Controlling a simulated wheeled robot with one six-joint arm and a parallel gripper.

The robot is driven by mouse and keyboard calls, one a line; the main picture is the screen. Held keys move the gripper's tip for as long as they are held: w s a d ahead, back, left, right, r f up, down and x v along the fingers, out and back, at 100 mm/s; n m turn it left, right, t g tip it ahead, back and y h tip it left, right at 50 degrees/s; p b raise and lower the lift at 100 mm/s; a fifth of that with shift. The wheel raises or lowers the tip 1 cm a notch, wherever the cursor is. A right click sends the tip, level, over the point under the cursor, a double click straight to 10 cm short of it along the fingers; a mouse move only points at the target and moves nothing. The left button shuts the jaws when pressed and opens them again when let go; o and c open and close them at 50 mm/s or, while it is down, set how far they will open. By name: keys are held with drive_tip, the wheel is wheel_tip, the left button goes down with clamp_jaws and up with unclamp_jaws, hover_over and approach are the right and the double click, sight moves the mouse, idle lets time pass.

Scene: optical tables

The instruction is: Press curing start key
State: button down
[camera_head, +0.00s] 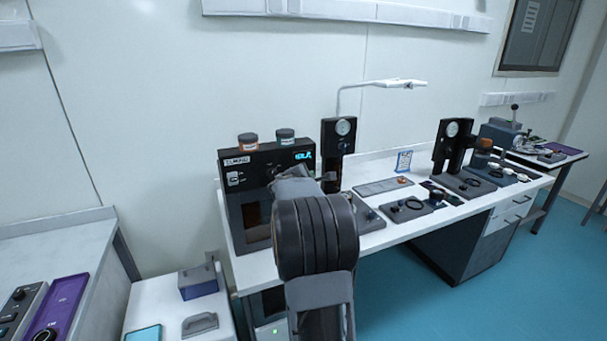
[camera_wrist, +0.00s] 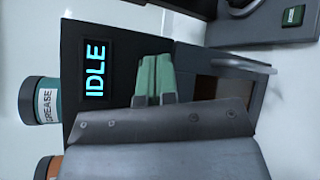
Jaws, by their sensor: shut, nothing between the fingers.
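The curing unit is a dark box (camera_head: 262,162) at the left end of the white bench, with a lit blue display (camera_head: 303,155). In the wrist view its display (camera_wrist: 95,70) reads IDLE, turned sideways. My gripper, with green fingertips (camera_wrist: 154,73), is shut and empty in front of the unit's front panel, between the display and the door handle (camera_wrist: 222,59). I cannot tell whether the fingertips touch the panel. I do not see the start key clearly; the gripper and wrist cover part of the panel. My arm hides the fingertips in the head view.
Small instruments line the bench (camera_head: 395,232) farther right. A lower white table stands at the left.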

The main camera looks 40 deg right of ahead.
drive_tip(key=shift+w, duration=0.2)
idle(0.5)
drive_tip(key=shift+w+d, duration=0.15)
drive_tip(key=shift+w, duration=0.05)
drive_tip(key=shift+w+d, duration=0.15)
drive_tip(key=shift+w, duration=0.2)
idle(0.8)
drive_tip(key=shift+s+b, duration=0.1)
drive_tip(key=shift+b, duration=0.25)
drive_tip(key=shift+s+a+b, duration=0.3)
drive_tip(key=shift+s+b, duration=0.25)
drive_tip(key=shift+s, duration=0.1)
drive_tip(key=shift+s+a+b, duration=0.3)
drive_tip(key=shift+s+b, duration=0.2)
drive_tip(key=shift+s, duration=0.3)
drive_tip(key=shift+s+a+b, duration=0.35)
drive_tip(key=shift+s+b, duration=0.2)
drive_tip(key=shift+s, duration=0.2)
drive_tip(key=shift+s+a+b, duration=0.3)
drive_tip(key=shift+s+b, duration=0.2)
drive_tip(key=shift+s, duration=0.3)
